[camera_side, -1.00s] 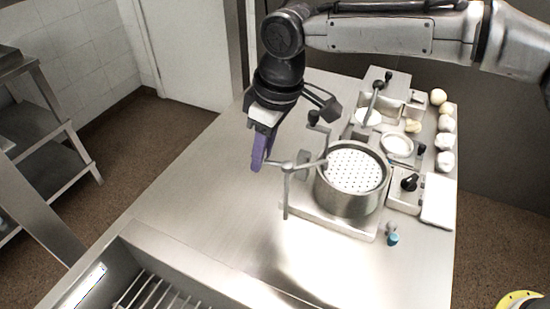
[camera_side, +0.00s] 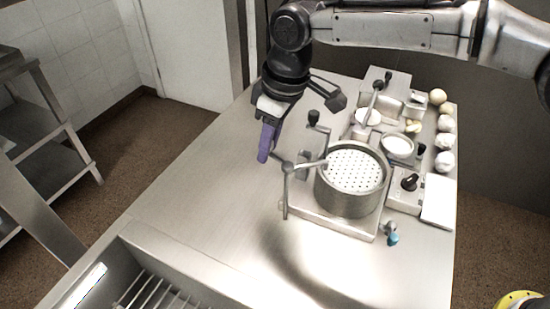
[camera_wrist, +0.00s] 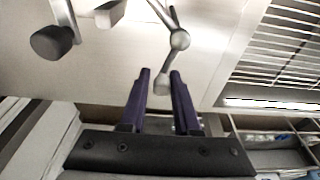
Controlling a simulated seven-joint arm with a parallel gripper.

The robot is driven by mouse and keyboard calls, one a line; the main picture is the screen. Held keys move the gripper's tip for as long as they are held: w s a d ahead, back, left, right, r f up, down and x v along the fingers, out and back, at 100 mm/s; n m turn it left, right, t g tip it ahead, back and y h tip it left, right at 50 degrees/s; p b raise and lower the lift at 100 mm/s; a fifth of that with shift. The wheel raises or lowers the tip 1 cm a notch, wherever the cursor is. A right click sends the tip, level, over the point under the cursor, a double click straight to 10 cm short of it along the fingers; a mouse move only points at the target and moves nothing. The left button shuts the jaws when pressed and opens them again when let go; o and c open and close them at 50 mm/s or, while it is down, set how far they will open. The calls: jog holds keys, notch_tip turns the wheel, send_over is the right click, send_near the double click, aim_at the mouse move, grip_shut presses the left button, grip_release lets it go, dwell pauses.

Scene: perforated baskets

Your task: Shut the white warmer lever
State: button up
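My gripper (camera_side: 263,160) hangs above the steel table, left of the round pot, with its purple fingers pointing down. In the wrist view, the fingers (camera_wrist: 158,72) are a narrow gap apart, with nothing clearly held. A metal crank lever (camera_side: 288,168) stands close to the fingertips at the pot's left; its round joint also shows in the wrist view (camera_wrist: 180,40). A black-knobbed lever (camera_side: 314,118) stands behind it, right of the gripper. Another black-knobbed lever (camera_side: 378,86) is at the back. I cannot tell which lever belongs to a white warmer.
The pot (camera_side: 347,200) holds a white perforated basket (camera_side: 355,170). Right of it are a black-knobbed control box (camera_side: 403,200), a white block (camera_side: 438,203) and several pale round pieces (camera_side: 446,141). A blue-ended knob (camera_side: 392,239) is in front. The table's left part (camera_side: 190,190) is clear.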

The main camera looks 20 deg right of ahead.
jog(key=shift+d, duration=0.15)
jog(key=shift+w+d, duration=0.25)
jog(key=shift+d, duration=0.35)
dwell(0.3)
jog(key=shift+d, duration=0.6)
jog(key=o, duration=0.4)
jog(key=shift+o, duration=0.2)
